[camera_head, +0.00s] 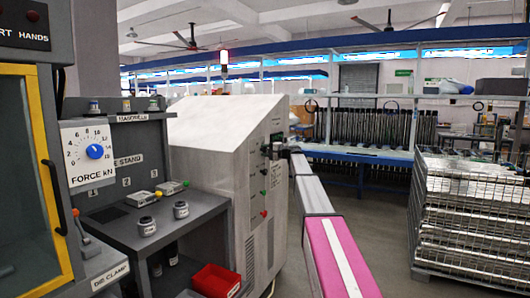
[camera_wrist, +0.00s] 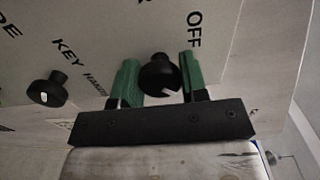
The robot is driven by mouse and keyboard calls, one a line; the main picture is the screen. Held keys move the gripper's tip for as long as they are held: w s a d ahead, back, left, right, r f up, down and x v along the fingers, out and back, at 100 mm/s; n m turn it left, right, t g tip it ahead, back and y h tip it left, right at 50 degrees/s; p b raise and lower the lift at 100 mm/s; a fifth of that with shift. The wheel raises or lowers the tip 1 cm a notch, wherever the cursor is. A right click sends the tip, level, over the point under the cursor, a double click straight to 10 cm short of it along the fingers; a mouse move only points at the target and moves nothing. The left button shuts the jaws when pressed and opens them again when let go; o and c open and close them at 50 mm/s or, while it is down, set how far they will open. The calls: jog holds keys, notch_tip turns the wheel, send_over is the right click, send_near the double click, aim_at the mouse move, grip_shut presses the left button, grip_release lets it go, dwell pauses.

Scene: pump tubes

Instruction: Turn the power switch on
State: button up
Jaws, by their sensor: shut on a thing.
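The power switch appears as a round black knob (camera_wrist: 160,76) on the pale panel in the wrist view, with an "OFF" label beside it. A short white mark shows on its lower edge. My gripper (camera_wrist: 159,78) has its green fingers on either side of this knob and is shut on it. In the head view my gripper (camera_head: 275,150) is at the side panel of the grey-white cabinet (camera_head: 215,125). The knob cannot be made out clearly there.
A second black knob (camera_wrist: 48,92) sits to the left, near the "KEY" label. Below my gripper, the cabinet side carries a red button (camera_head: 264,213). A grey bench (camera_head: 110,215) stands left, and stacked wire crates (camera_head: 465,215) stand right.

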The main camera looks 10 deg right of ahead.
dwell(0.5)
jog(key=o, duration=0.9)
jog(key=shift+o, duration=0.2)
jog(key=v, duration=1.1)
